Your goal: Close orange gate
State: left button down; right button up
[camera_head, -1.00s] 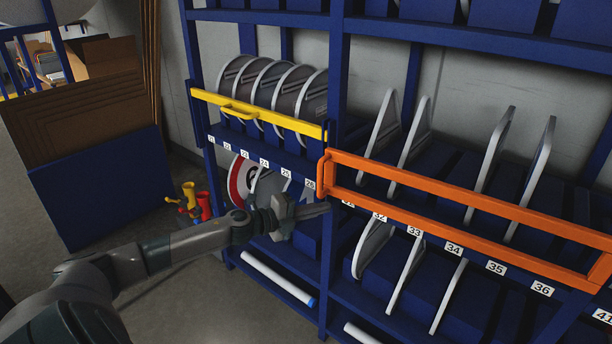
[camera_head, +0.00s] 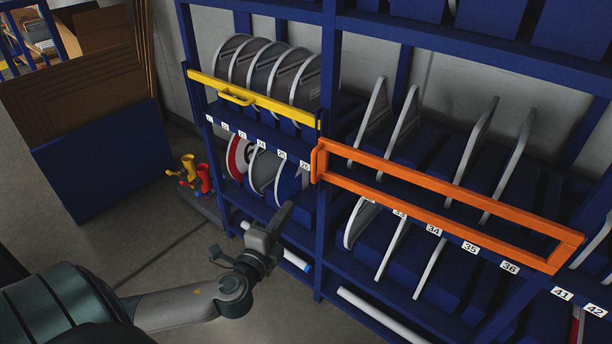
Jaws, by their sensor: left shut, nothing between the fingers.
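The orange gate (camera_head: 440,203) is a long rectangular frame running across the front of the right shelf bay. Its left end, with a rounded handle, is at the blue middle post (camera_head: 328,120). Its right end is near the right post; I cannot tell whether it touches. My left gripper (camera_head: 284,214) is shut and empty, below and left of the gate's left end and apart from it. It is in front of the lower left shelf, with its fingers pointing up and right. My right gripper is not in view.
A yellow gate (camera_head: 270,101) with a handle crosses the left bay, in front of several round signs (camera_head: 268,70). Blue shelves hold upright grey signs behind the orange gate. Red and yellow objects (camera_head: 197,175) stand on the floor at left. The floor in front is clear.

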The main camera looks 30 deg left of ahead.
pick_arm(q)
jog(key=shift+w, duration=0.1)
jog(key=p, duration=0.5)
send_near(312, 171)
jog(key=x, duration=0.5)
jog(key=shift+r, duration=0.15)
jog(key=shift+w+a+p, duration=0.1)
jog(key=shift+w+p, duration=0.3)
jog(key=shift+w, duration=0.25)
jog(key=shift+w, duration=0.1)
